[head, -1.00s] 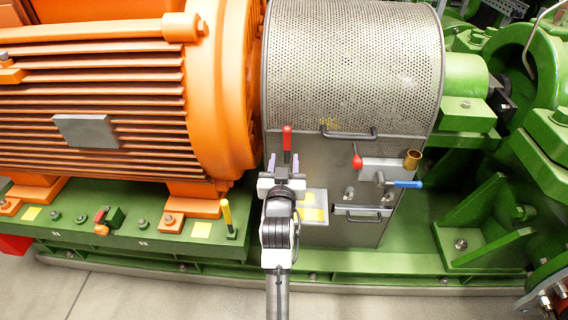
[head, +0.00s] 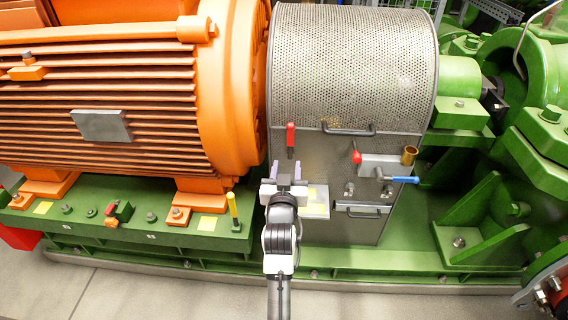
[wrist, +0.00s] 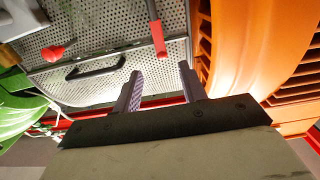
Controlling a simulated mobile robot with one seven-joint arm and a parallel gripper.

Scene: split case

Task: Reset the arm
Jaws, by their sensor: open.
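My gripper (head: 287,172) is open and empty in front of the lower metal panel of the perforated guard. In the head view its fingers point up, just below a red-handled lever (head: 290,138). In the wrist view the two fingers (wrist: 160,90) stand apart with nothing between them. The red lever (wrist: 157,36) shows beyond the fingertips there and is apart from them.
The perforated guard (head: 352,60) has a bar handle (head: 348,130), a red knob (head: 356,157), a blue-handled valve (head: 403,180) and a brass cup (head: 409,155). An orange motor (head: 230,90) stands at left. A yellow handle (head: 233,208) rises from the green base (head: 150,240).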

